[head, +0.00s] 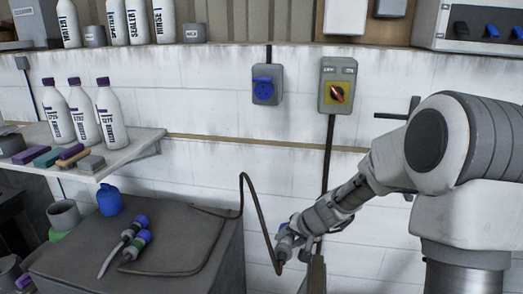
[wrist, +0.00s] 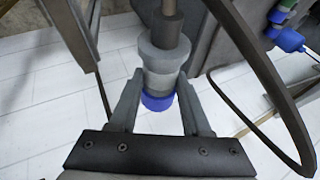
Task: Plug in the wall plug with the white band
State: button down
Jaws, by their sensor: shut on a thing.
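My gripper (head: 288,240) is shut on a grey plug with a blue end; in the wrist view the gripper (wrist: 160,82) has one finger on each side of it. The held plug (wrist: 159,62) has a pale, whitish band around its body, and its blue end (wrist: 158,102) points back toward the gripper's palm. A dark cable (head: 258,215) runs from it in a loop over the cabinet. The blue-faced wall socket (head: 265,86) is on the wall, above and left of my gripper, apart from the plug. Its lid looks raised.
Two other plugs, one blue-ended (head: 137,222) and one with a green band (head: 138,241), lie on the dark cabinet top (head: 75,255). A switch box (head: 337,88) with a red knob is right of the socket. A shelf with bottles (head: 83,112) is at left.

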jog(key=w+a+r+m+t+y, duration=0.1)
jog(key=w+a+r+t+y, duration=0.1)
jog(key=w+a+r+y, duration=0.5)
jog(key=w+a+r+m+t, duration=0.1)
jog(key=w+r, duration=0.3)
jog(key=r, duration=0.6)
jog(key=w+r+m+t+y+p, duration=0.1)
jog(key=w+r+y, duration=0.1)
jog(key=r, duration=0.7)
jog(key=w+r+y, duration=0.2)
jog(key=r, duration=0.7)
jog(key=shift+w+d+f+p, duration=0.1)
jog(key=shift+w+d+p, duration=0.15)
jog(key=shift+w+p, duration=1.1)
jog(key=shift+w+d+f+p, duration=0.2)
jog(key=shift+w+p, duration=0.7)
jog(key=shift+p, duration=0.8)
jog(key=shift+w+d+f+p, duration=0.1)
jog(key=shift+w+d+p, duration=0.15)
jog(key=shift+w+p, duration=1.1)
jog(key=shift+s+d+b, duration=0.1)
jog(key=shift+s+b, duration=0.1)
jog(key=shift+b, duration=0.65)
jog(key=shift+w+b, duration=0.45)
jog(key=shift+b, duration=0.1)
jog(key=shift+s+b, duration=0.2)
jog(key=shift+b, duration=0.95)
jog(key=shift+w, duration=0.1)
